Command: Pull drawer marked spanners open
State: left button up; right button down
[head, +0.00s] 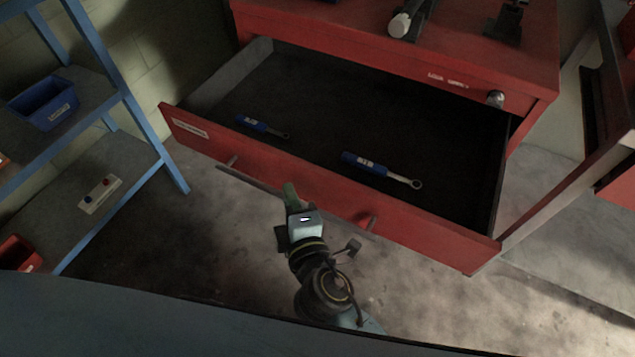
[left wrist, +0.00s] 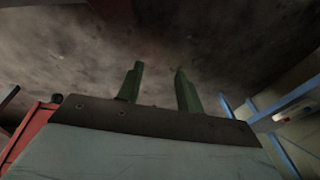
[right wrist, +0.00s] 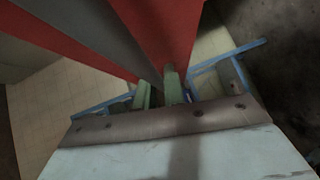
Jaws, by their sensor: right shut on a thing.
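The red drawer (head: 300,180) stands well pulled out of the red cabinet (head: 480,50). Its front has a white label (head: 190,128), too small to read, and a long grey bar handle (head: 250,183). Two blue-handled wrenches (head: 365,164) (head: 262,126) lie on the dark drawer floor. My right gripper (head: 291,196) is at the middle of the bar handle, shut on it. Its green fingers (right wrist: 158,90) also show in the right wrist view, against the red front. My left gripper (left wrist: 160,80) is open and empty above bare floor in the left wrist view.
A blue shelf rack (head: 140,120) with a blue bin (head: 45,98) and a small box with knobs (head: 100,194) stands at the left. Tools lie on the cabinet top. A red and grey frame (head: 565,190) stands close at the right. Concrete floor before the drawer is clear.

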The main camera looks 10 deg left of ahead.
pick_arm(q)
jog(key=shift+w+d+r, duration=0.2)
jog(key=shift+w+r, duration=0.1)
jog(key=shift+r, duration=0.15)
pick_arm(e)
jog(key=shift+s+a, duration=0.2)
jog(key=shift+s, duration=0.55)
jog(key=shift+s+a, duration=0.2)
jog(key=shift+s, duration=0.5)
jog(key=c, duration=1.5)
grip_release()
jog(key=shift+s, duration=0.1)
